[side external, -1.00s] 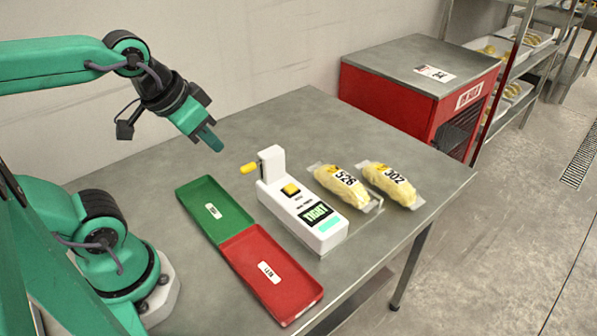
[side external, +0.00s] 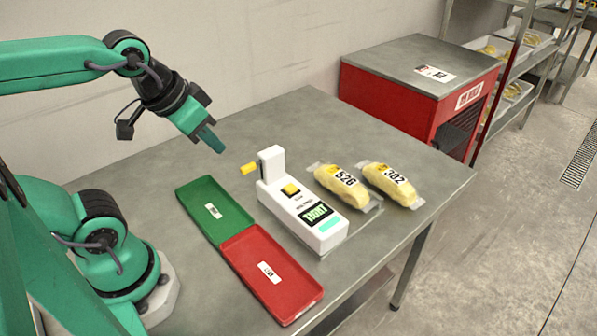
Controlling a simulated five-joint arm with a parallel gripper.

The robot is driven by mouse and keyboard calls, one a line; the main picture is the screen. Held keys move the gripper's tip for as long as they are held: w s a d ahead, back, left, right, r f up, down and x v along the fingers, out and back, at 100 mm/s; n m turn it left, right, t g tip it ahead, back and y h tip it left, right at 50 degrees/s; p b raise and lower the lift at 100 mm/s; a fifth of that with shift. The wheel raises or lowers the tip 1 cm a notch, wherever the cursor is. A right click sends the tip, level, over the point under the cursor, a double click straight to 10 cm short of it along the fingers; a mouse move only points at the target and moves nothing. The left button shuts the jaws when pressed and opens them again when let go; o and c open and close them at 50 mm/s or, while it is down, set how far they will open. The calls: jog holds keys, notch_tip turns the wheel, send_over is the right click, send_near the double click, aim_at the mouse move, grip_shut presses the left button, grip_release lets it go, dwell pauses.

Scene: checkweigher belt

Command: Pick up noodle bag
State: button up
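Two noodle bags lie side by side on the steel table, right of the white device. One noodle bag (side external: 342,186) is marked 526 and lies nearer the device. The other noodle bag (side external: 390,184) is marked 302 and lies to its right. Both are yellowish, in clear wrap with clear ends. My gripper (side external: 214,143) hangs above the table, up and left of the bags and apart from them. It points down and right. Its green fingers overlap in this view, so I cannot tell whether they are open or shut. I see nothing held in it.
A white device (side external: 302,216) with a yellow knob, a yellow button and a lit display stands mid-table. A green tray (side external: 214,211) and a red tray (side external: 270,275) lie left of it. A red cabinet (side external: 410,92) stands behind. The table's back left is clear.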

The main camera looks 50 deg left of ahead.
jog(key=o, duration=1.3)
jog(key=shift+w, duration=0.1)
jog(key=w+d+m+g, duration=0.25)
jog(key=w+m, duration=0.65)
jog(key=w, duration=0.7)
jog(key=w+d+f+m+g, duration=0.1)
jog(key=w+f+m, duration=0.2)
jog(key=w, duration=0.1)
jog(key=w+d+f+m+g, duration=0.1)
jog(key=w+f+m, duration=0.1)
jog(key=w+f, duration=0.2)
jog(key=w+d+f+m+g, duration=0.1)
jog(key=w+f+m, duration=0.2)
jog(key=w+f, duration=0.1)
jog(key=shift+w+f+m, duration=0.25)
jog(key=shift+w+m, duration=0.05)
jog(key=shift+w, duration=0.1)
jog(key=shift+w+f, duration=0.25)
jog(key=shift+f, duration=0.1)
